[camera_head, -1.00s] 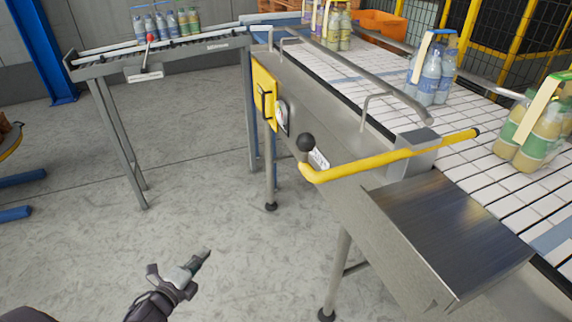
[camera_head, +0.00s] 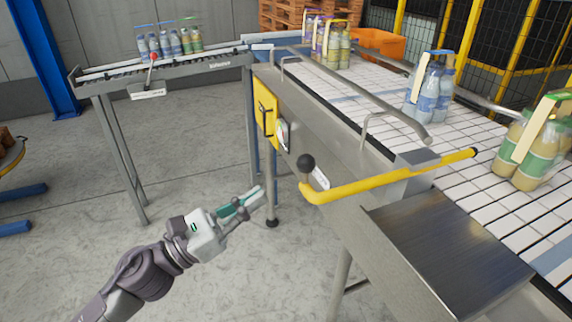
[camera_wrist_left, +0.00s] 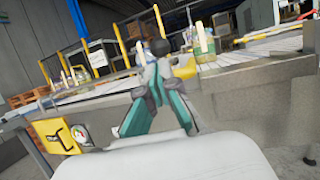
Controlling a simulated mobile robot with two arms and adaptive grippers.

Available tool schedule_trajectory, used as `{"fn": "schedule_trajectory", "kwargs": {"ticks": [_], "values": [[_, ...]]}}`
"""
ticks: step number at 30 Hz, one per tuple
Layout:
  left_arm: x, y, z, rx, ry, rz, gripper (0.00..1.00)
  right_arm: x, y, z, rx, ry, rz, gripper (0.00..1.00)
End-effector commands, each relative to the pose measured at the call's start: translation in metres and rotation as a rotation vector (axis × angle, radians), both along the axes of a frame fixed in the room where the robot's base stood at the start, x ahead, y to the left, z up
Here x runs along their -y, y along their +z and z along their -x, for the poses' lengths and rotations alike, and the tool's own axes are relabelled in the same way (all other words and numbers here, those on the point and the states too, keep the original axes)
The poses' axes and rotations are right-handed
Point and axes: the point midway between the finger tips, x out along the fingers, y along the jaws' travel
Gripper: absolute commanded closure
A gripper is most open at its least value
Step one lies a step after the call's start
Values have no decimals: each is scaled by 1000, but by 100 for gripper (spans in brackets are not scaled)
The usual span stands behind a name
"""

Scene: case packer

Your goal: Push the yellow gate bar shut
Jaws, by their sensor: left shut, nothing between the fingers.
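The yellow gate bar (camera_head: 400,182) is a bent bar at the near side of the conveyor. Its far end reaches out over the white belt, and its near end turns up to a black ball knob (camera_head: 306,162). My left gripper (camera_head: 256,196) is shut and empty, held over the floor to the left of the bar and apart from it. In the left wrist view the fingers (camera_wrist_left: 162,55) point toward the conveyor side, and a strip of yellow bar (camera_wrist_left: 270,33) shows at upper right. My right gripper is not in view.
The white-tiled conveyor (camera_head: 470,200) carries several bottle packs, one blue pack (camera_head: 430,90) and one green-yellow pack (camera_head: 532,145) near the bar. A steel guide rail (camera_head: 365,90) runs along the belt. A yellow box (camera_head: 265,108) sticks out from the side.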

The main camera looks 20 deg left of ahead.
Motion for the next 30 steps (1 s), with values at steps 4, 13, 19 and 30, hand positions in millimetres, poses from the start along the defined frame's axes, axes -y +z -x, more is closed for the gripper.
{"fn": "schedule_trajectory", "kwargs": {"ticks": [4,13,19,30], "values": [[17,17,-23,3,-2,0,100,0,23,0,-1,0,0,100],[37,24,-51,-1,0,1,100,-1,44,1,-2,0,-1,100],[39,23,-54,-2,1,0,100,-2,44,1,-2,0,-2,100],[36,22,-58,0,1,0,100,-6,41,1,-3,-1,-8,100]]}}
